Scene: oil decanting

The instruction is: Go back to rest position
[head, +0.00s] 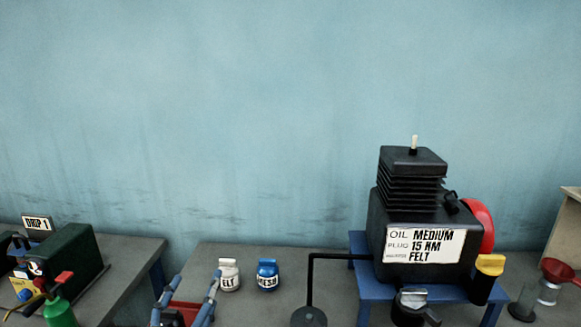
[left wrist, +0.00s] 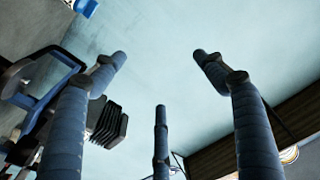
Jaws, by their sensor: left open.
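My left gripper (head: 193,284) shows at the bottom edge of the head view, with its blue fingers pointing up and spread apart. It is empty, in front of and left of the white jar (head: 229,275) and the blue jar (head: 267,275). In the left wrist view, the open blue fingers (left wrist: 160,58) hold nothing, with the pale wall behind them. My right gripper is not in the head view. A black machine (head: 412,230) with a ribbed top and an oil label stands on a blue stand (head: 374,290) at the right.
A dark green machine (head: 70,262) and a green can (head: 60,312) are on the left table. A yellow-capped black container (head: 487,277) stands by the blue stand. A red funnel (head: 557,270) is at the far right. Open air lies above the jars.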

